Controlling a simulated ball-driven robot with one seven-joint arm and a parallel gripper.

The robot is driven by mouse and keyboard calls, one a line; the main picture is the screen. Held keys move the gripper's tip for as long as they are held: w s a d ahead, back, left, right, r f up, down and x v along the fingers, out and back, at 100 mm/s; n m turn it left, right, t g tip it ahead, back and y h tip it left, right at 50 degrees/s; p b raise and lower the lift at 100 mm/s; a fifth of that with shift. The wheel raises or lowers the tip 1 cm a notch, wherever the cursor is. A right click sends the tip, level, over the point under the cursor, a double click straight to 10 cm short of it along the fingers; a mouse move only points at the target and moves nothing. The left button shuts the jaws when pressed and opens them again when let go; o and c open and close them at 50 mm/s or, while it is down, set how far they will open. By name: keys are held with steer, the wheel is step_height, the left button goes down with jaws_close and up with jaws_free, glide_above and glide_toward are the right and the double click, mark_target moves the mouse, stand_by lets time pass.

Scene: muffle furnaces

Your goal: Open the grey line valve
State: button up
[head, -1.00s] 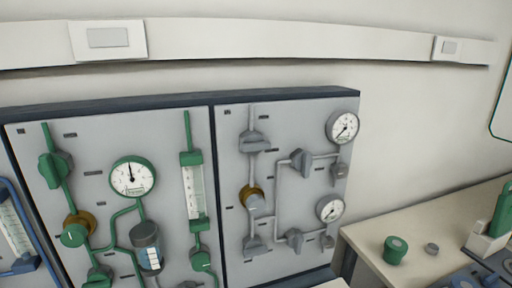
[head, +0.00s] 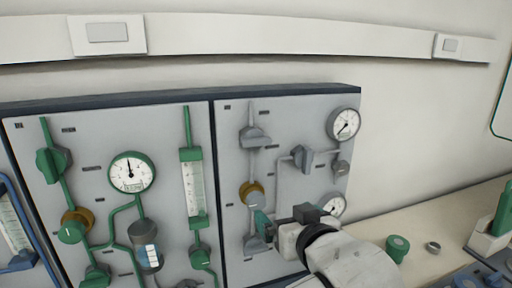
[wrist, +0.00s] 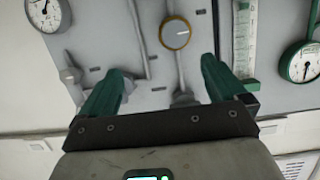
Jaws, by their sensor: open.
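The right-hand panel (head: 228,262) carries grey pipework with several grey valves; the pictures do not settle which one is the grey line valve. A round grey knob on a brass ring (head: 247,187) sits midway along its left pipe. It shows in the wrist view as a brass-rimmed disc (wrist: 175,33). A grey valve sits above it (head: 255,138) and another below it (head: 256,245). My gripper (head: 266,222) is open and empty, in front of the panel just below and right of the brass-ringed knob. In the wrist view the green fingers (wrist: 162,68) stand apart with nothing between them.
Two white gauges hang at the panel's right; my gripper partly hides the lower one (head: 333,203). Further grey valves (head: 302,158) stand between. A green-piped panel (head: 90,130) adjoins on the left. A bench (head: 415,225) with a green container (head: 397,248) lies at right.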

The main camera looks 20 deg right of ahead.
mark_target(257, 144)
step_height(257, 144, up, 11)
steer(key=w+a+t, duration=0.2)
steer(key=t, duration=0.1)
steer(key=shift+n+y, duration=0.3)
steer(key=w+p, duration=0.1)
steer(key=w, duration=0.9)
steer(key=shift+a+p, duration=0.2)
steer(key=shift+p, duration=0.1)
steer(key=c, duration=1.1)
steer(key=shift+o, duration=0.2)
